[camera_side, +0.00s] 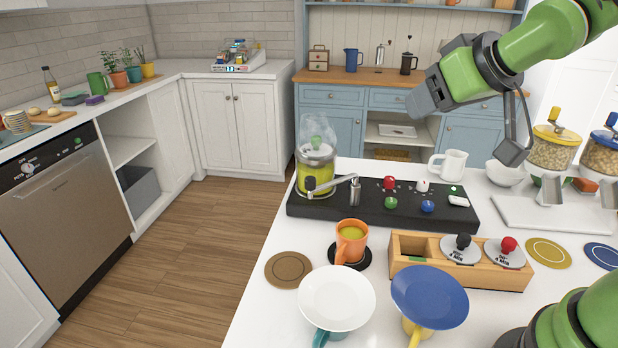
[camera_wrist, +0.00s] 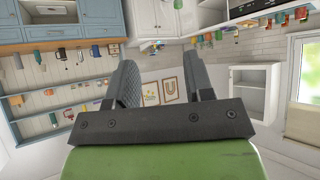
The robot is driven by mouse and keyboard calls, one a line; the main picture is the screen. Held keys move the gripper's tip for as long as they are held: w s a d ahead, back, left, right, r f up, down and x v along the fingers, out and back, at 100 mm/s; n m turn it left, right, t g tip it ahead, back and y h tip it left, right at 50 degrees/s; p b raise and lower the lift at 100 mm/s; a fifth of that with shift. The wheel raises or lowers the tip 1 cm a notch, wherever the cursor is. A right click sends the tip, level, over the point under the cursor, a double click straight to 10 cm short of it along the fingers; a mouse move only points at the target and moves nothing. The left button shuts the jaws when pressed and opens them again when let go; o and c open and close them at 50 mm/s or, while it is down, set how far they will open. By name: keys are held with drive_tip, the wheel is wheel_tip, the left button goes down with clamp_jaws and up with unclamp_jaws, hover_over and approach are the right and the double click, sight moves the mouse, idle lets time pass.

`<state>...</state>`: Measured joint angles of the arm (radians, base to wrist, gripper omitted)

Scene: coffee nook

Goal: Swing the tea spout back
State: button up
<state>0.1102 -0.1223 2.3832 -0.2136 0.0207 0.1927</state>
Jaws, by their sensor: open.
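The tea dispenser (camera_side: 317,172) is a clear vessel with yellow-green liquid at the left end of a black base (camera_side: 300,207). The tea spout (camera_side: 338,182) is a thin metal arm that reaches to the right from a dark tap on its front. Its end is by a small metal cylinder (camera_side: 355,193); I cannot tell whether they join. An orange mug (camera_side: 350,243) of yellow-green liquid stands in front on a dark coaster. My gripper (camera_side: 416,103) is raised above and to the right of the dispenser, clear of it. In the wrist view my gripper (camera_wrist: 160,68) is open and empty.
Red, white, green and blue knobs (camera_side: 428,206) sit on the base. A white pitcher (camera_side: 449,164) stands behind it. A wooden box (camera_side: 460,273) with two lidded compartments, a white dish (camera_side: 337,295) and a blue dish (camera_side: 430,295) are in front. Air around the spout is free.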

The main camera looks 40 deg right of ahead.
drive_tip(key=w+f+n+t+y, duration=0.1)
drive_tip(key=w+f+n+y, duration=0.25)
drive_tip(key=w+f, duration=0.35)
drive_tip(key=n+y, duration=0.4)
drive_tip(key=y, duration=0.1)
approach(311, 178)
drive_tip(key=x, duration=1)
drive_tip(key=shift+w+a+f, duration=0.1)
drive_tip(key=shift+w, duration=0.15)
clamp_jaws()
